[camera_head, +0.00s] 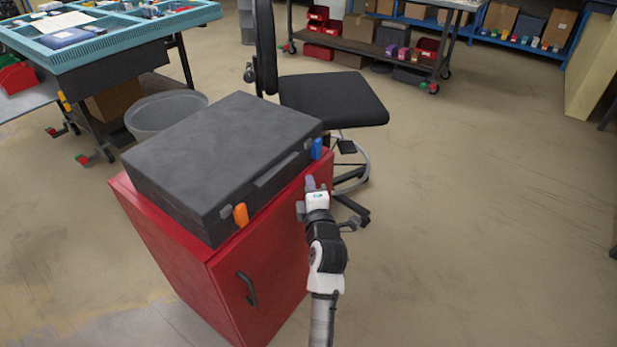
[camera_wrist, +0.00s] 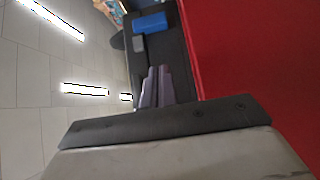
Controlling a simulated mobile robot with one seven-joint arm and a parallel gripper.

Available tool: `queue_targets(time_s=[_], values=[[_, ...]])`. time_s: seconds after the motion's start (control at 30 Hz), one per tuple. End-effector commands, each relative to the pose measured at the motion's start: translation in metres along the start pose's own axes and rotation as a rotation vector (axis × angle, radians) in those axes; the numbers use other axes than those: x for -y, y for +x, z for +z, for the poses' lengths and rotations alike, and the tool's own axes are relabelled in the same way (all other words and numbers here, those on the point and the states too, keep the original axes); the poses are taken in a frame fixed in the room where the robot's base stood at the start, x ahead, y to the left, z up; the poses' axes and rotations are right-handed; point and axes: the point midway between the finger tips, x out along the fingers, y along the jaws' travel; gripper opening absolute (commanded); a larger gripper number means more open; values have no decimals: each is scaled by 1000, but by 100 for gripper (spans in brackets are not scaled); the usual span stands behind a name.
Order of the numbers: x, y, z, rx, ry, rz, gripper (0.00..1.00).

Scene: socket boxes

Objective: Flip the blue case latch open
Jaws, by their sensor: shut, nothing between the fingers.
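A dark grey case (camera_head: 215,155) lies closed on a red cabinet. Its blue latch (camera_head: 316,148) is at the right end of the front face, and an orange latch (camera_head: 240,214) is at the left end. My gripper (camera_head: 311,184) is in front of the case, below the blue latch and apart from it. In the wrist view the blue latch (camera_wrist: 149,23) shows beyond the fingertips (camera_wrist: 157,70). The fingers are together with nothing between them. The case handle (camera_wrist: 139,43) shows near the latch there.
The red cabinet (camera_head: 180,235) with a black handle stands under the case. A black office chair (camera_head: 330,98) stands close behind the case. A grey bin (camera_head: 165,112) and a blue-topped workbench (camera_head: 110,35) are at the left. The floor at the right is clear.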

Motion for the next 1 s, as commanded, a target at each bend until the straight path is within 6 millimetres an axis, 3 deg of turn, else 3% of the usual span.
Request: queue_targets(time_s=[0.1,0.27,0.83,0.93,1.0], values=[[2,-19,0,0,-1,-1,0],[0,-31,0,0,-1,0,0],[-2,-33,-2,-3,2,3,0],[-16,-28,-15,-22,31,37,0],[-39,-24,-36,-55,81,90,0]])
